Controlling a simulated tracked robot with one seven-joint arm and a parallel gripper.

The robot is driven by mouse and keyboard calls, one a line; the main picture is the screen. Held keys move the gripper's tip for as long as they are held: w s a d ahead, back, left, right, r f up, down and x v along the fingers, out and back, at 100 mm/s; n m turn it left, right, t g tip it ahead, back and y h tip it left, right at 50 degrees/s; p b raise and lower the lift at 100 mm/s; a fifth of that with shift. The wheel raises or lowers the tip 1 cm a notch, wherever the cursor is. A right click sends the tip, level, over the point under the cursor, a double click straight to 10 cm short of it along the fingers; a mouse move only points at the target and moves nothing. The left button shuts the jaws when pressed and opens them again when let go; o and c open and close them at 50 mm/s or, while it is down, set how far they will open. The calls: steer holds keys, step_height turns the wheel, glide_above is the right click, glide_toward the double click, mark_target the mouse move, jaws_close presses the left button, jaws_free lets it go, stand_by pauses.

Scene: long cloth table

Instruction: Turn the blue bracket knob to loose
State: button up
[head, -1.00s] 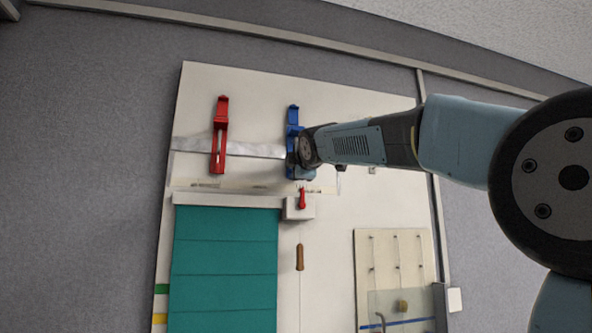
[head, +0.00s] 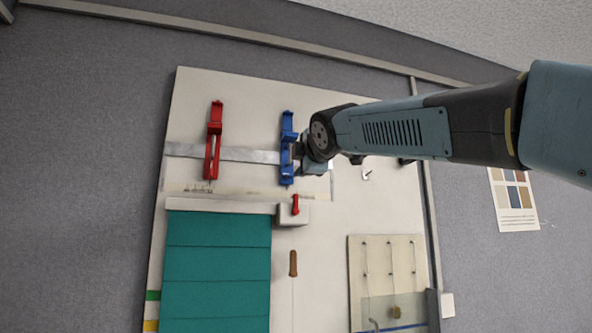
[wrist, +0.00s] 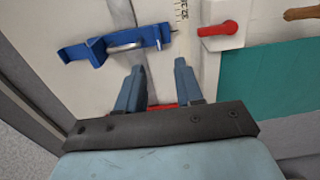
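The blue bracket (head: 287,125) is mounted on the pale board, right of the red bracket (head: 214,125). In the wrist view the blue bracket (wrist: 90,50) lies at upper left, with a pale grey piece along its middle; I cannot clearly make out its knob. My gripper (head: 312,165) is close to the right side of the bracket's lower half in the head view and partly covers it. In the wrist view my gripper (wrist: 160,70) has its two fingers apart with nothing between them, beside the bracket; contact is not visible.
A grey strip (head: 245,155) runs between the brackets. A red lever (head: 295,204) on a white box sits just below; it also shows in the wrist view (wrist: 217,29). Below are a teal panel (head: 218,270), a brown handle (head: 293,263) and a board with hooks (head: 390,260).

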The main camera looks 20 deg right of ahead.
steer(key=shift+s, duration=1.5)
steer(key=shift+f, duration=0.1)
steer(key=s+f+m+g, duration=0.4)
steer(key=s+f+m, duration=0.2)
steer(key=f, duration=1)
steer(key=s+f+m+g, duration=0.4)
steer(key=s+f+m, duration=0.2)
steer(key=f, duration=1)
steer(key=s+f+m+g, duration=0.4)
steer(key=s+f, duration=0.3)
steer(key=f, duration=0.9)
steer(key=shift+f+m, duration=0.4)
steer(key=shift+m, duration=0.5)
